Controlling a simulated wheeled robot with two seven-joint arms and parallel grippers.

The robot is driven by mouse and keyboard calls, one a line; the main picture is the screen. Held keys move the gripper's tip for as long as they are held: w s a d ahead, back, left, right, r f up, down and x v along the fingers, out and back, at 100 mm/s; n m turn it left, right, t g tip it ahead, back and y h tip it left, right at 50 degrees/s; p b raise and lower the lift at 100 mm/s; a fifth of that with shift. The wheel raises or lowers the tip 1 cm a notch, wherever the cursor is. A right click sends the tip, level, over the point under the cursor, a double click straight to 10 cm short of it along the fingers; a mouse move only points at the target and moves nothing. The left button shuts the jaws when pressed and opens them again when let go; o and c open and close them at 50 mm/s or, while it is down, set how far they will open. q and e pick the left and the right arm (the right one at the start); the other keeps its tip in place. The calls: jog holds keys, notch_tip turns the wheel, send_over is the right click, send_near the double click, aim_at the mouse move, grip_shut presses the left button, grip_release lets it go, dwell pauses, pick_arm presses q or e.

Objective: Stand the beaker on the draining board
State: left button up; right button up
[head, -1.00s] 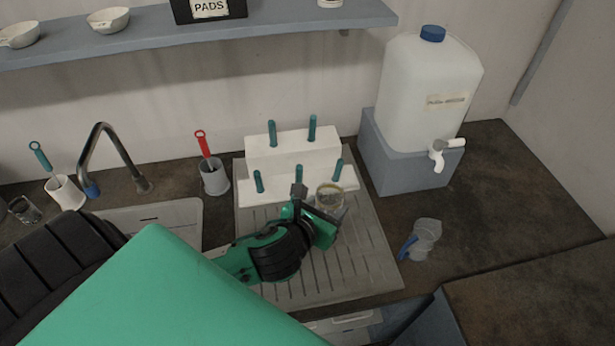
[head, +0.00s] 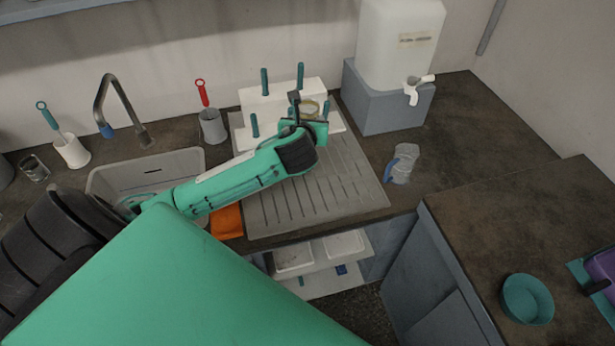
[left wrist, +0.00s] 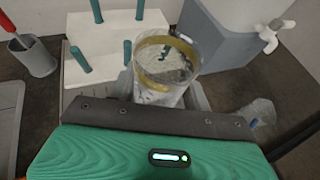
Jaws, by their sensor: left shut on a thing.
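My left gripper (head: 309,116) is shut on a clear beaker (head: 311,106) with a yellowish rim. In the head view it holds the beaker over the back of the grey, grooved draining board (head: 345,190), in front of the white peg block (head: 283,98). The left wrist view shows the beaker (left wrist: 165,62) mouth up, its lower part hidden behind the gripper. I cannot tell whether its base touches the board. My right gripper is not in view.
The peg block's teal pegs stand close to the beaker. A white water container (head: 400,45) on a grey stand (head: 392,105) is to the right, with a clear jug (head: 403,163) in front. The sink (head: 150,174) is left. The board's middle and front look clear.

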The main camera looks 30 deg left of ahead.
pick_arm(q)
notch_tip(320, 180, down, 14)
jog(key=shift+s+f+p, duration=0.1)
jog(key=shift+s+p, duration=0.05)
jog(key=shift+p, duration=0.15)
jog(key=shift+f, duration=2.55)
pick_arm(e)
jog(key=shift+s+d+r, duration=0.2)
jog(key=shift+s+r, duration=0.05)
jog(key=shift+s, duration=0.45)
pick_arm(q)
jog(key=shift+f, duration=0.1)
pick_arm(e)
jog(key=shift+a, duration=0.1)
pick_arm(q)
jog(key=o, duration=1.1)
jog(key=shift+c, duration=0.2)
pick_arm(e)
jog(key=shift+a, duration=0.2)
